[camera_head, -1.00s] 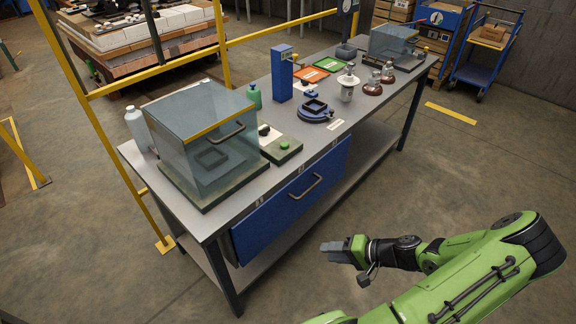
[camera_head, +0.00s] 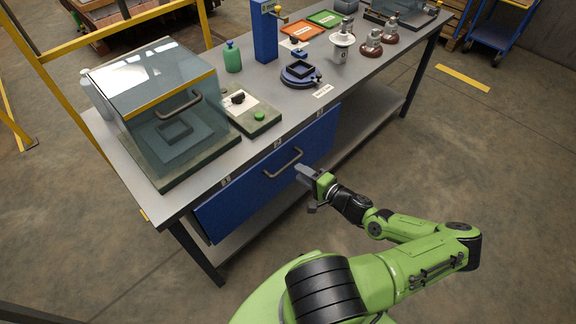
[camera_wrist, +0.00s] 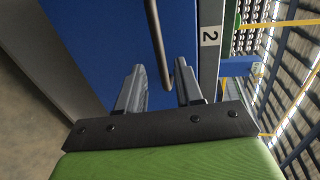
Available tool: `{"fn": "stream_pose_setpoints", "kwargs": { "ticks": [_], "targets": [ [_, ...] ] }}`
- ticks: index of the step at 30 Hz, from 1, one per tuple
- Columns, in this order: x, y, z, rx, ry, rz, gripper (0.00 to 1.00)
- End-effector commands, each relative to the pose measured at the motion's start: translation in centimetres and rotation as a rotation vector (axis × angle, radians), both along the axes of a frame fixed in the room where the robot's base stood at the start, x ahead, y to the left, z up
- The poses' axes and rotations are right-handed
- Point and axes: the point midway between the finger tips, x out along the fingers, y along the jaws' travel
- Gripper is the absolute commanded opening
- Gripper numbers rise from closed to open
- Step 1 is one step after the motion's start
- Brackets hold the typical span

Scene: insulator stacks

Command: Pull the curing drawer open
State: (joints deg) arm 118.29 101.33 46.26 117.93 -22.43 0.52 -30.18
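The curing drawer (camera_head: 262,181) is a blue front under the grey workbench top, and it appears flush with the bench. Its dark bar handle (camera_head: 283,163) is at the middle of the front. My gripper (camera_head: 301,170) is just to the right of the handle in the head view. In the wrist view my gripper (camera_wrist: 160,88) is open, its two grey fingers apart. The handle (camera_wrist: 157,45) runs down between the fingertips there, nearer the right finger. The blue drawer front (camera_wrist: 105,40) is behind it. Whether a finger touches the handle I cannot tell.
A glass box with a yellow edge (camera_head: 160,85) stands on the bench's near end. The floor in front is clear.

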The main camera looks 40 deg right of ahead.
Motion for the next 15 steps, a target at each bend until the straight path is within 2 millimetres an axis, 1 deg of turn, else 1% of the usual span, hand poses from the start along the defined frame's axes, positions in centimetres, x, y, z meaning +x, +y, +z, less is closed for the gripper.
{"fn": "stream_pose_setpoints", "kwargs": {
  "ticks": [1,3,6,10,15],
  "targets": [
    [1.3,0.1,-0.4,0.000,-0.002,0.002,0.36],
    [3.0,0.2,-0.8,0.000,-0.001,0.003,0.36],
    [4.9,0.2,-1.1,0.000,-0.001,0.002,0.36],
    [6.4,0.2,-1.4,-0.001,0.001,0.001,0.36],
    [6.8,0.2,-1.4,-0.001,0.001,0.000,0.36]
  ]
}}
